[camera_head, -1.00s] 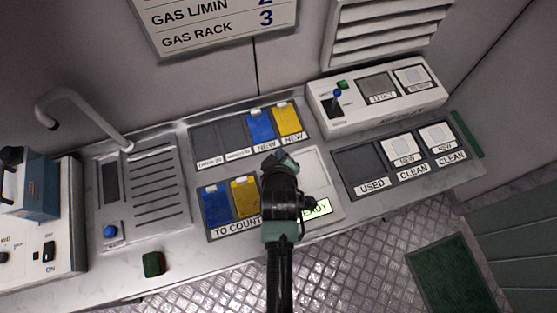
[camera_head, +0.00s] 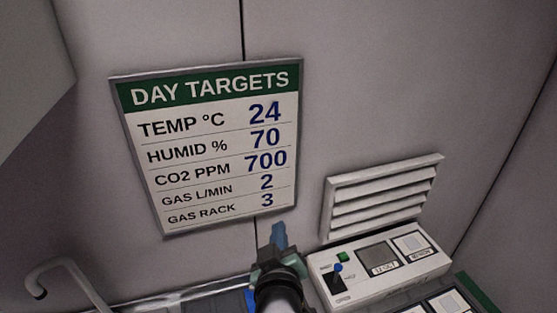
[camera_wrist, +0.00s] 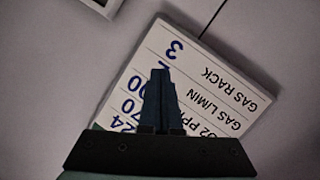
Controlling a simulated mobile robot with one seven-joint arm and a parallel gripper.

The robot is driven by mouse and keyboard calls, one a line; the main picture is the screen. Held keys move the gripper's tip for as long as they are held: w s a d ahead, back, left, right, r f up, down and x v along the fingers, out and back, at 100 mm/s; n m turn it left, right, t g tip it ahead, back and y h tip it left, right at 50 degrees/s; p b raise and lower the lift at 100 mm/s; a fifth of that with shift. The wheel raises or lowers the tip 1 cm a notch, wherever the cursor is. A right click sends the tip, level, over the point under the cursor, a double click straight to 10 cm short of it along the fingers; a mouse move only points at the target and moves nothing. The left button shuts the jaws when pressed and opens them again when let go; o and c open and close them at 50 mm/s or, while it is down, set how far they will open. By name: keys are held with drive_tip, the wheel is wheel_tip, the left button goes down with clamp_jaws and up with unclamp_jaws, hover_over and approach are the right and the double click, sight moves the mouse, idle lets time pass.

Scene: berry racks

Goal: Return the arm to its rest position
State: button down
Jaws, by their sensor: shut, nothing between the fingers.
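My gripper (camera_head: 279,236) is at the bottom middle of the head view, raised in front of the wall just below the day targets sign (camera_head: 212,145). Its blue-grey fingers point up. In the wrist view my gripper (camera_wrist: 160,75) is shut with nothing between the fingers, and the sign (camera_wrist: 200,85) appears upside down behind it. I cannot tell the exact gap between fingertips and wall. My arm hides part of the bench below.
A white control box (camera_head: 378,268) with a blue-knobbed lever stands at lower right, under a slatted vent (camera_head: 383,195). A bent pipe (camera_head: 62,268) rises at lower left. A grey block (camera_head: 30,60) fills the upper left corner.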

drive_tip(key=s+r+m+t, duration=0.3)
drive_tip(key=r+t, duration=0.4)
drive_tip(key=r, duration=2)
drive_tip(key=s+r+m+t, duration=0.1)
drive_tip(key=s+r+t, duration=0.1)
drive_tip(key=s+r, duration=0.4)
drive_tip(key=s+r+m+t, duration=0.2)
drive_tip(key=s+r, duration=0.5)
drive_tip(key=r, duration=0.5)
drive_tip(key=shift+s+r+t, duration=0.2)
drive_tip(key=shift+r+t, duration=0.1)
drive_tip(key=shift+t, duration=0.4)
drive_tip(key=c, duration=1.5)
unclamp_jaws()
drive_tip(key=shift+c, duration=0.2)
drive_tip(key=o, duration=0.7)
drive_tip(key=shift+o, duration=0.2)
drive_tip(key=shift+a, duration=0.15)
